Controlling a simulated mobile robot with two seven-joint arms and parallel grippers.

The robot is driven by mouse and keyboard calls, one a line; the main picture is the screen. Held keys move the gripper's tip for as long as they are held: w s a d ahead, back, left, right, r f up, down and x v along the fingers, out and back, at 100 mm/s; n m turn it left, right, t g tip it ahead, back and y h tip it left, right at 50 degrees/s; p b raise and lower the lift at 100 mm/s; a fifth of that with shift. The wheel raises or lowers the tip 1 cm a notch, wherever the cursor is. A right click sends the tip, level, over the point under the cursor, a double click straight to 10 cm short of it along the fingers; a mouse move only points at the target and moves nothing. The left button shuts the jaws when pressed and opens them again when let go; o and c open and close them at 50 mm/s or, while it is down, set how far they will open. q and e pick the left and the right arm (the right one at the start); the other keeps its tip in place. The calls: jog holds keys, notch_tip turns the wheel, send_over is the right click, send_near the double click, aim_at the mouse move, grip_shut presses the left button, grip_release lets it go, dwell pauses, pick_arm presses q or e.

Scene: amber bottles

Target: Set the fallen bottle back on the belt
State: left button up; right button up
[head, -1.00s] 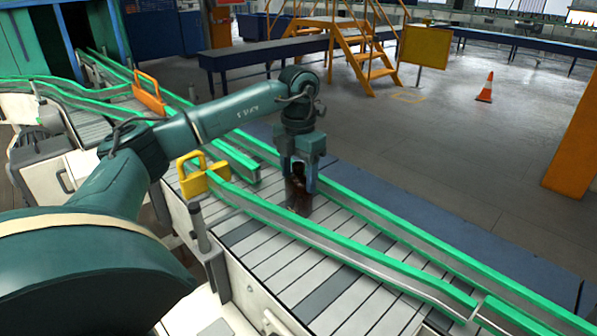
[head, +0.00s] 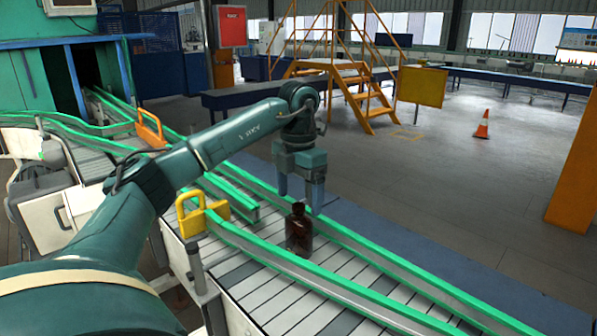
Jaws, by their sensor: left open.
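The amber bottle (head: 299,232) stands upright on the slatted belt (head: 268,291), between the green guide rails, in the head view. My left gripper (head: 300,202) is above the bottle, pointing down, with its two fingers apart. The bottle's neck shows just below and between the fingertips, and the gripper does not hold it. My right gripper is not in view.
Green guide rails (head: 372,257) run along both sides of the belt. A yellow handle block (head: 203,215) sits at the near rail's end. An orange handle (head: 150,130) is farther back. Grey floor beyond the belt is open, with a traffic cone (head: 482,124).

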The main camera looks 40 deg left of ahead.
pick_arm(q)
notch_tip(320, 180, up, 7)
jog(key=p, duration=0.1)
jog(key=shift+r, duration=0.2)
dwell(0.5)
